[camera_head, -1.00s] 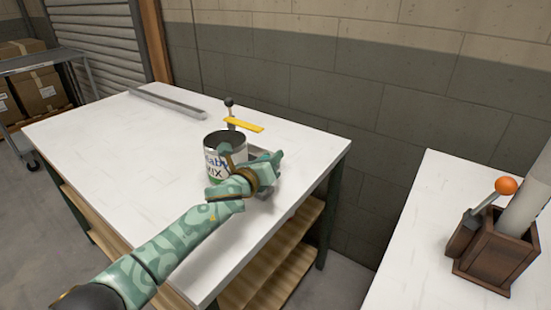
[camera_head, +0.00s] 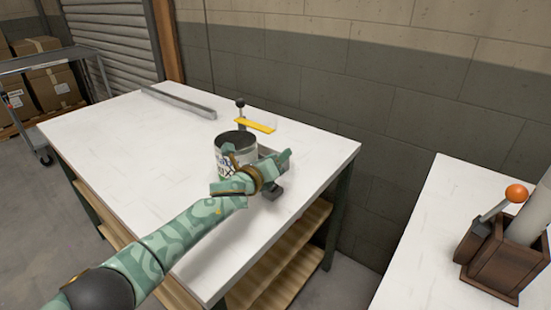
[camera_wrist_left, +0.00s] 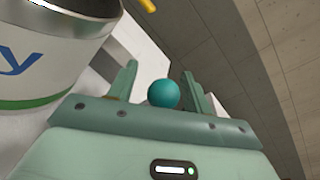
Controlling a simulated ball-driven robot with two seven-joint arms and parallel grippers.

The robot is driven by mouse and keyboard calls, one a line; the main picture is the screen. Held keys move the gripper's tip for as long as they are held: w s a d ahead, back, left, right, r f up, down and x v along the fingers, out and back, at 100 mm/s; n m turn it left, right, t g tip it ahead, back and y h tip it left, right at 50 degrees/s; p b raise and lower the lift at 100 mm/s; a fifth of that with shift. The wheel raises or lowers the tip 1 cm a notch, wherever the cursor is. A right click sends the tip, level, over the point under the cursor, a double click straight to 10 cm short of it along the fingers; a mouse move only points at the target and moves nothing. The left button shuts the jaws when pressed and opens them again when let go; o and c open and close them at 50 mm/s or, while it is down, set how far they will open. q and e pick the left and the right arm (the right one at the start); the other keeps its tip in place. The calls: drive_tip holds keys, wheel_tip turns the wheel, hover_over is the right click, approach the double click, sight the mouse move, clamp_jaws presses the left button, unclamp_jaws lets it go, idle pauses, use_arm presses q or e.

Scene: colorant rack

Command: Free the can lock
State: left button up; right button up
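The can (camera_head: 222,158) is grey and open-topped with a white, blue and green label. It stands upright on the white table, partly hidden behind my left gripper (camera_head: 257,158). It also shows at the upper left of the left wrist view (camera_wrist_left: 45,55). A yellow lever (camera_head: 255,126) and an upright rod with a dark knob (camera_head: 240,103) are just behind the can. In the left wrist view my left gripper (camera_wrist_left: 160,82) is open, with a teal ball (camera_wrist_left: 163,93) between its fingers. A gap shows left of the ball; contact on the right is unclear. My right gripper is out of view.
The white table (camera_head: 130,145) is mostly bare, with a grey metal bar (camera_head: 180,101) at its back left. A second table (camera_head: 440,200) at the right bears a brown wooden box (camera_head: 495,262) and an orange-knobbed lever (camera_head: 516,193). A wall stands behind.

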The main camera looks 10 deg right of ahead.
use_arm(q)
drive_tip(key=shift+s+r, duration=0.1)
drive_tip(key=shift+s, duration=0.05)
drive_tip(key=p+v, duration=0.9)
drive_tip(key=v, duration=0.7)
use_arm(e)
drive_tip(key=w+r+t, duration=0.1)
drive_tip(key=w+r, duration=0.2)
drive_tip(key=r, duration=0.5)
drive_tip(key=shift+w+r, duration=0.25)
use_arm(q)
drive_tip(key=shift+a, duration=0.1)
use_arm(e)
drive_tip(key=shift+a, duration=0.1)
